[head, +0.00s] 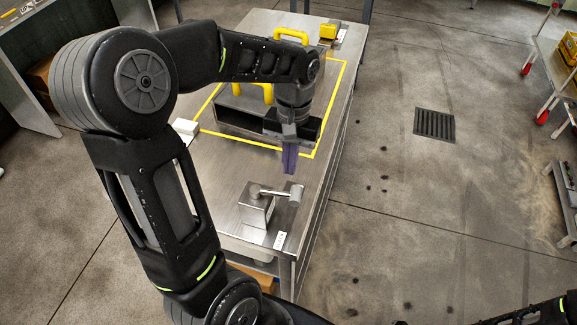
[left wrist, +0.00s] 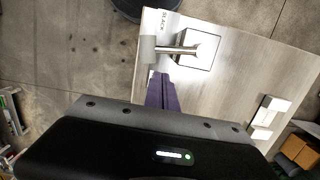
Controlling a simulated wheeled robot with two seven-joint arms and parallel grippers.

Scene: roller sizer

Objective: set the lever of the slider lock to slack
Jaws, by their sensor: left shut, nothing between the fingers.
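The slider lock is a square metal block (head: 256,207) on the near part of the steel table, with a lever (head: 275,193) ending in a cylindrical knob (head: 295,194). The lever sticks out to the right of the block in the head view. In the left wrist view the knob (left wrist: 147,50) lies left of the block (left wrist: 205,45), and a plate reading "SLACK" (left wrist: 162,20) is above the lever. My left gripper (head: 289,160) has purple fingers, shut and empty, pointing down just beyond the knob. Whether they touch it cannot be told. My right gripper is out of view.
Behind the left gripper, a dark open-fronted box (head: 240,122) with yellow handles stands inside a yellow outline on the table (head: 195,165). A white block (head: 186,127) is at the table's left edge. Open floor with a drain grate (head: 434,125) lies right.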

